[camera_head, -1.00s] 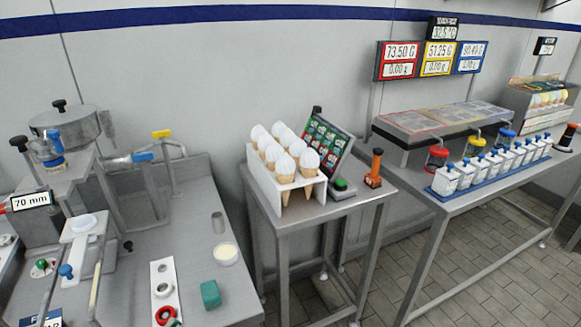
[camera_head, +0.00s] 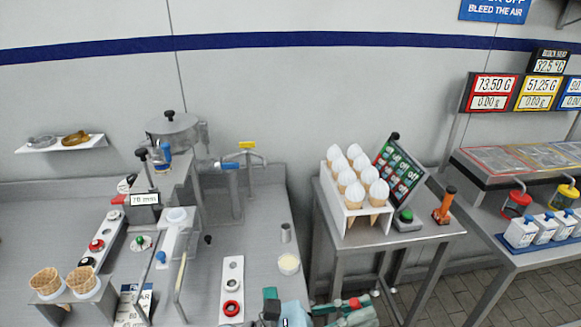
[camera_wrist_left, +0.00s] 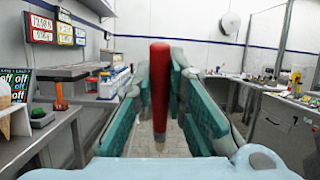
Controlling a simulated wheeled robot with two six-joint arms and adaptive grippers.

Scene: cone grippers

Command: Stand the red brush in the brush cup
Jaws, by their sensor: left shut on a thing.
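The red brush (camera_wrist_left: 158,88) is held upright in the left wrist view between the teal finger pads of my left gripper (camera_wrist_left: 160,105). Its pale tip points down. In the head view my left gripper (camera_head: 345,306) is at the bottom, right of the left table's edge, with a bit of red showing between its fingers. A small grey metal cylinder (camera_head: 286,232), which looks like the brush cup, stands at the back right of the left table, apart from the gripper. My right gripper is not in view.
A round pale tub (camera_head: 288,264) stands just in front of the grey cylinder. A white strip with rings (camera_head: 232,285) is left of these. A white cone rack (camera_head: 349,215) stands on the right table.

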